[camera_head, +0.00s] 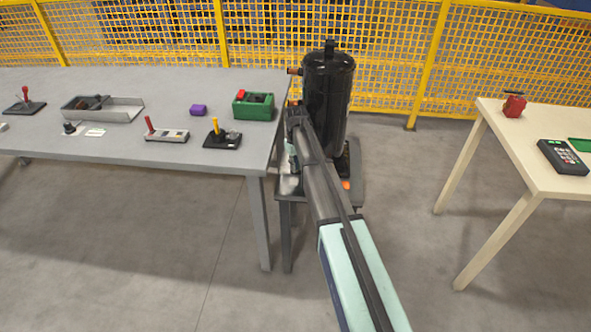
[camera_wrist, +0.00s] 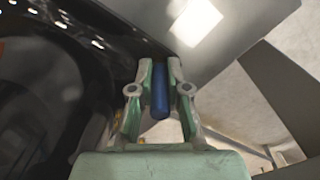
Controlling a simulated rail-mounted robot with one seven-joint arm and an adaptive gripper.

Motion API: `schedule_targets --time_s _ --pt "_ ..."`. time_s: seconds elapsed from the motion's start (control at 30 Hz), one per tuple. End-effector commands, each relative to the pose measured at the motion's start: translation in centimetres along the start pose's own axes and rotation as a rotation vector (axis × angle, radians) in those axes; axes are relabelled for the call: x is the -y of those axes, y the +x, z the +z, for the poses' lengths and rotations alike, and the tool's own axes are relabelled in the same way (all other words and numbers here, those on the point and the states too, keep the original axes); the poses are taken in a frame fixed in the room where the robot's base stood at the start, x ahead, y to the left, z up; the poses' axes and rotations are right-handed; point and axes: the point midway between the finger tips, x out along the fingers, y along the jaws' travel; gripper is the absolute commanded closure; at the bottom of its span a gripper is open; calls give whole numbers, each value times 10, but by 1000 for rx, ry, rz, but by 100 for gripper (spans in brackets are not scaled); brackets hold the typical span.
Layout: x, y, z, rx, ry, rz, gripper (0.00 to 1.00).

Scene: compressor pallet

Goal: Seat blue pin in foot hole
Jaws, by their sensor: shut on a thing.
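My gripper (camera_wrist: 160,68) is shut on the blue pin (camera_wrist: 160,98), which lies between the two fingers in the wrist view. The black compressor (camera_head: 330,85) stands upright on a small grey stand in the head view. Its glossy dark shell (camera_wrist: 60,90) fills the left of the wrist view, close beside my gripper. In the head view my arm reaches to the compressor's left side and covers part of its base. The pin and the foot hole cannot be made out there. I cannot tell how the pin's far end lies relative to any hole.
A pale table (camera_head: 500,150) stands right. A yellow mesh fence (camera_head: 390,60) runs behind. Floor between stand and pale table is clear.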

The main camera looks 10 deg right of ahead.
Motion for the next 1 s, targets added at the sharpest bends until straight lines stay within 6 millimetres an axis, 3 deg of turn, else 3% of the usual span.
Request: schedule_targets --time_s 0.8,0.83,0.9,1.0 --pt "2 22 4 13 0 -5 100" --pt "2 23 4 13 0 -5 77" --pt "2 23 4 14 0 -5 59" --pt "2 23 5 14 0 -6 59"
